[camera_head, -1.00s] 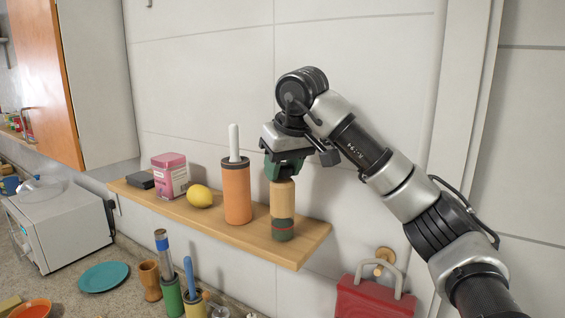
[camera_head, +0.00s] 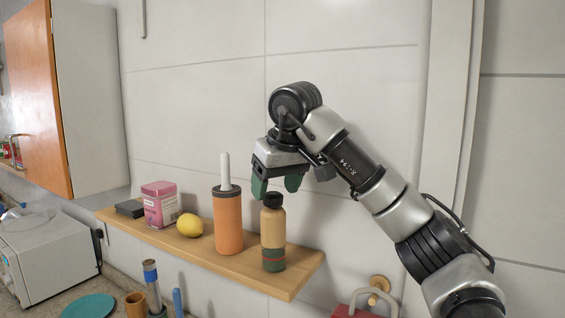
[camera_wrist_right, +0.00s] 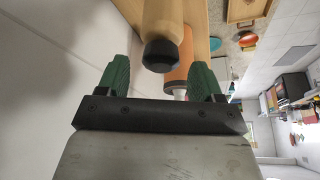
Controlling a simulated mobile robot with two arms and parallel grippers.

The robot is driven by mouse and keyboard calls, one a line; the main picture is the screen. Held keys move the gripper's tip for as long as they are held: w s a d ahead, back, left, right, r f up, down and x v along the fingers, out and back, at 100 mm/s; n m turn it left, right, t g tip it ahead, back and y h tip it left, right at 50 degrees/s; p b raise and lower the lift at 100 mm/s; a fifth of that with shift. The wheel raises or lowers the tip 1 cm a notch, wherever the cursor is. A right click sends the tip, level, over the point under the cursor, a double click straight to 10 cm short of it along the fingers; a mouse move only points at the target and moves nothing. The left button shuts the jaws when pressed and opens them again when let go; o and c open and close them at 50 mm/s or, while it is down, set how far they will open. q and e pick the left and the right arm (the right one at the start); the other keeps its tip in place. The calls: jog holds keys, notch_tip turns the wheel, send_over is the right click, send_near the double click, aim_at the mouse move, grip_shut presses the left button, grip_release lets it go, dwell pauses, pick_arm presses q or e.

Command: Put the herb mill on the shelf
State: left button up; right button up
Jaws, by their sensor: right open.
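The herb mill (camera_head: 273,233), a tan bottle shape with a dark cap and a green and red band near its base, stands upright on the wooden shelf (camera_head: 300,271) near its right end. In the right wrist view the mill (camera_wrist_right: 163,22) shows cap first, beyond the fingertips. My right gripper (camera_head: 275,188) is open and empty, just above and behind the mill's cap, apart from it. Its two green fingers also show spread in the right wrist view (camera_wrist_right: 160,82). My left gripper is not in view.
An orange cylinder (camera_head: 228,222) with a white handle stands left of the mill. Further left on the shelf are a lemon (camera_head: 189,225), a pink tin (camera_head: 160,206) and a black box (camera_head: 130,208). The wall is close behind. A microwave (camera_head: 50,256) sits below left.

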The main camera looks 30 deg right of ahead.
jog(key=v, duration=0.9)
jog(key=shift+r, duration=0.3)
jog(key=shift+s, duration=0.1)
